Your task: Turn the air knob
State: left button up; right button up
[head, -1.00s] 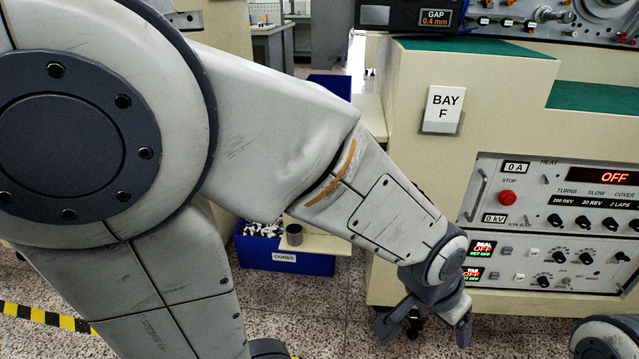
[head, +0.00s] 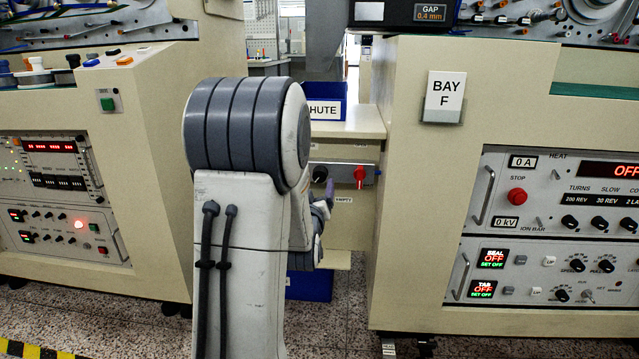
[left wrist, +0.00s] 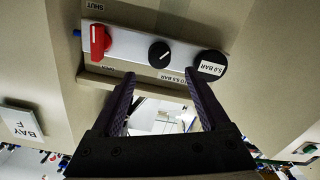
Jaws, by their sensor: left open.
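A small panel (head: 340,168) sits on the cream wall between the two machines. It also shows in the left wrist view (left wrist: 138,46), roughly upside down, with a red handle (left wrist: 100,41), a black knob (left wrist: 160,54) with a white line, and a black round piece (left wrist: 211,66) tagged 5.0 BAR. The red handle shows in the head view too (head: 360,176). Which one is called the air knob I cannot tell. My left gripper (left wrist: 160,88) is open and empty, its fingers pointing at the black knob, apart from it. My right gripper is out of view.
A shelf with a blue bin (head: 328,103) is above the panel. A machine with control panels (head: 550,240) stands to the right, bearing a BAY F sign (head: 444,98). Another machine (head: 160,180) stands to the left.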

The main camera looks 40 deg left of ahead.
aim_at(319, 177)
pick_arm(q)
jog(key=b+x, duration=0.1)
jog(key=x, duration=0.6)
jog(key=shift+w, duration=0.15)
